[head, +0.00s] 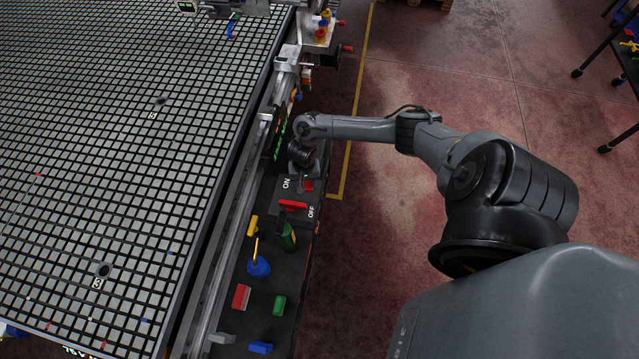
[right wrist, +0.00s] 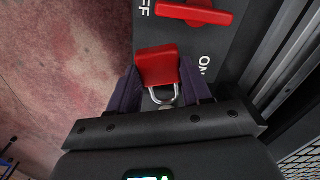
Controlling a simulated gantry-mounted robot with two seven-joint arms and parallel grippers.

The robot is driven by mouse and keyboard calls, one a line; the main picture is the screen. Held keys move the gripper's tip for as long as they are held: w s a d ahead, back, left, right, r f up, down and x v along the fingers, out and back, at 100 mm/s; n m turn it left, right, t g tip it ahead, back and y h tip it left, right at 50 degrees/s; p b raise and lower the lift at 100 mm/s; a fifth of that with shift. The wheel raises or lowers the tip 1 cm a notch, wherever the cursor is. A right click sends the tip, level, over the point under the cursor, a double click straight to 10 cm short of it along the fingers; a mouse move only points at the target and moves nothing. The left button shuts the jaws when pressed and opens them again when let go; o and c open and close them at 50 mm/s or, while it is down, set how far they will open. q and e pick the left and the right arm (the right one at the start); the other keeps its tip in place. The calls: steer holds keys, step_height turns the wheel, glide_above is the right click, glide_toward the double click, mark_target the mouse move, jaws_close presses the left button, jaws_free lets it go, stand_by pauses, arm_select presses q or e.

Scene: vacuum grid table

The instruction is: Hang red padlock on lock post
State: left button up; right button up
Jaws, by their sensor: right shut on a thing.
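The red padlock (right wrist: 158,66) sits between the two dark fingers of my right gripper (right wrist: 161,84) in the right wrist view. Its red body points away from the gripper and its silver shackle lies on the palm side. My right gripper is shut on it. In the head view, my right gripper (head: 306,178) is over the black panel beside the ON lettering, with a bit of red at its tip. I cannot pick out the lock post in either view; it may be hidden by the gripper. My left gripper is not in view.
A red rotary switch handle (head: 293,205) is close by on the ON/OFF panel (head: 283,197); it also shows in the right wrist view (right wrist: 195,12). Blue, green, red and yellow pieces lie nearer along the ledge. The grid table (head: 120,150) is left; open floor is right.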

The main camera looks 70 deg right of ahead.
mark_target(293, 205)
steer(key=shift+w+r, duration=0.3)
steer(key=shift+w, duration=0.1)
steer(key=shift+w+d+r, duration=0.15)
steer(key=shift+w+d, duration=0.05)
steer(key=shift+d, duration=0.05)
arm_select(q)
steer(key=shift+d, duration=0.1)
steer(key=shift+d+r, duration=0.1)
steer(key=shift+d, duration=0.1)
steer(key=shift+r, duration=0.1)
arm_select(e)
steer(key=shift+r+p, duration=0.1)
steer(key=shift+p, duration=0.6)
steer(key=shift+f+b, duration=0.7)
steer(key=shift+f, duration=0.5)
steer(key=shift+f+b, duration=0.9)
steer(key=shift+f, duration=0.95)
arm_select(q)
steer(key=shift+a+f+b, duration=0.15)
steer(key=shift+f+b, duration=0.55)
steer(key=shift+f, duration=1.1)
arm_select(e)
steer(key=shift+f, duration=1.5)
